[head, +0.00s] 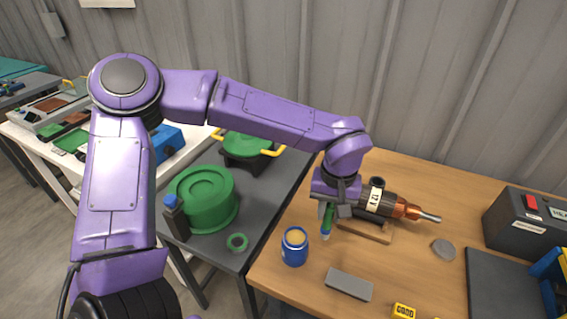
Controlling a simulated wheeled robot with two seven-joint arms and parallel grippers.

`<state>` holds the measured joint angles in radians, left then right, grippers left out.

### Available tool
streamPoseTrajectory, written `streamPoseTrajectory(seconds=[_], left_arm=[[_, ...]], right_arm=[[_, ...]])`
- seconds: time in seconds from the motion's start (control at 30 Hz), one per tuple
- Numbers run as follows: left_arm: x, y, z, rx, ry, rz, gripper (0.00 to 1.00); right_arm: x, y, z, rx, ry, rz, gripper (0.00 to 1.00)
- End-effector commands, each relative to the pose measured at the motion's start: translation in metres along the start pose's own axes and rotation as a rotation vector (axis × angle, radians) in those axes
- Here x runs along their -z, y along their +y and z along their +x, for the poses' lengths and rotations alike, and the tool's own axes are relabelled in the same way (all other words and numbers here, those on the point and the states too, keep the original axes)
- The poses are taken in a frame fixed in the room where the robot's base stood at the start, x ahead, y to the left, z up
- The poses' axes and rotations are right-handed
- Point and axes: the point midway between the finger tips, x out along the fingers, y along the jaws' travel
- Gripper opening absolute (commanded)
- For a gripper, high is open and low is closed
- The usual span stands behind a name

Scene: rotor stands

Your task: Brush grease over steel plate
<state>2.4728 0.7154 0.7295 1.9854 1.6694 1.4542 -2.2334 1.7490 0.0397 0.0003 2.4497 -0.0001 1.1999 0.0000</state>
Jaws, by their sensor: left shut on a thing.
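My left gripper (332,208) is above the left part of the wooden table. Whether the tip touches the tabletop is hard to tell. A blue jar (294,250) with a tan filling, seemingly the grease, stands open to the left of the brush. A flat grey rectangular block (349,284), seemingly the steel plate, lies on the table in front of the brush. My right gripper is not in view.
Behind the brush, a black and copper tool (402,209) rests on a wooden stand (375,233). A dark side table (215,255) holds green parts.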

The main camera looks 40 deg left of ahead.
Motion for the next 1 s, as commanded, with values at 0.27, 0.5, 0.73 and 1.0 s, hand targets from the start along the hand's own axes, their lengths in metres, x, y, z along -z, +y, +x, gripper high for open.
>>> streamPoseTrajectory(seconds=[0.27, 0.5, 0.73, 1.0], left_arm=[[-0.009, -0.020, -0.066, 0.171, 0.108, -0.736, 0.00], [-0.010, -0.040, -0.092, 0.350, 0.098, -1.320, 0.00], [-0.012, -0.040, -0.067, 0.363, 0.093, -1.361, 0.00], [-0.012, -0.039, -0.037, 0.361, 0.095, -1.357, 0.00]], right_arm=[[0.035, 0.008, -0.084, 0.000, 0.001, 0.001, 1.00], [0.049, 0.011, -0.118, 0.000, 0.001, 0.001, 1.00], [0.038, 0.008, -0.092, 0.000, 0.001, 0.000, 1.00], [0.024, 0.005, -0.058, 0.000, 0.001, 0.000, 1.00]])
